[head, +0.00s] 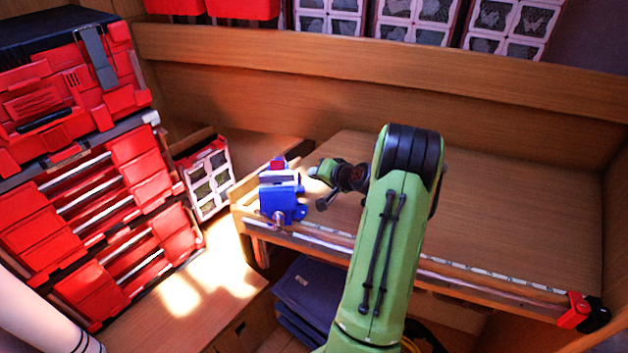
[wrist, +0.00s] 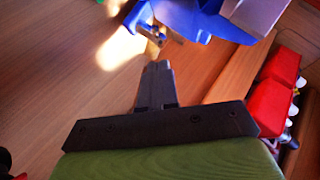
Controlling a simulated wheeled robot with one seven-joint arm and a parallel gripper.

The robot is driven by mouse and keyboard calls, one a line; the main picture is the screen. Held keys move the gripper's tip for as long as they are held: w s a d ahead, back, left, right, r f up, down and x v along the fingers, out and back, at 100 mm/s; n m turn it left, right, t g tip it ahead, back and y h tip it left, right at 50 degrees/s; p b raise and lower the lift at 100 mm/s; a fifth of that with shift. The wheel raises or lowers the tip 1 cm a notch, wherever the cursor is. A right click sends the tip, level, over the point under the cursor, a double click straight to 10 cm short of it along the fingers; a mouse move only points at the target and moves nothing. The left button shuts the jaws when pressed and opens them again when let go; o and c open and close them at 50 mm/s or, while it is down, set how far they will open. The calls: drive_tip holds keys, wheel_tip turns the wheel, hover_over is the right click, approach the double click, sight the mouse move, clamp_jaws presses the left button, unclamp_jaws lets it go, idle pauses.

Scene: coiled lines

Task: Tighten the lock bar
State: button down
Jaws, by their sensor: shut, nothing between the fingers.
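A blue vise (head: 277,200) with grey jaws sits at the left front corner of the wooden bench. A small metal bar (head: 279,219), which looks like the lock bar, shows low on its front. In the wrist view the vise (wrist: 190,14) is at the top, and the metal bar (wrist: 166,34) sticks out below it, partly cut by the blue body. My gripper (wrist: 156,68) is shut and empty, its tips a little below the bar in the picture and apart from it. In the head view my gripper (head: 322,204) is just right of the vise, small and partly hard to make out.
Red tool cases (head: 95,185) stack at the left. A red-and-white organizer (head: 207,178) stands behind the vise's left. A bar clamp (head: 480,276) lies along the bench's front edge. The bench top (head: 520,210) is clear on the right. Folded blue cloth (head: 305,292) lies below.

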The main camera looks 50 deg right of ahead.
drive_tip(key=d+b+v, duration=0.1)
drive_tip(key=b+v, duration=0.1)
drive_tip(key=v, duration=1)
drive_tip(key=w+a+r+n+g+y, duration=0.15)
drive_tip(key=a+n, duration=0.25)
drive_tip(key=a, duration=0.8)
drive_tip(key=w+a+r+n+g+y, duration=0.1)
drive_tip(key=a+r+n+g, duration=0.25)
drive_tip(key=a, duration=0.85)
drive_tip(key=s+a+n, duration=0.2)
drive_tip(key=s+a, duration=0.3)
drive_tip(key=s, duration=0.3)
drive_tip(key=s+a+n+g+b, duration=0.1)
drive_tip(key=s+a+n, duration=0.2)
drive_tip(key=s+a, duration=0.2)
drive_tip(key=s+h, duration=0.1)
drive_tip(key=s, duration=0.2)
drive_tip(key=shift+s+a+r, duration=0.15)
drive_tip(key=shift+s+a, duration=0.15)
drive_tip(key=shift+a, duration=0.05)
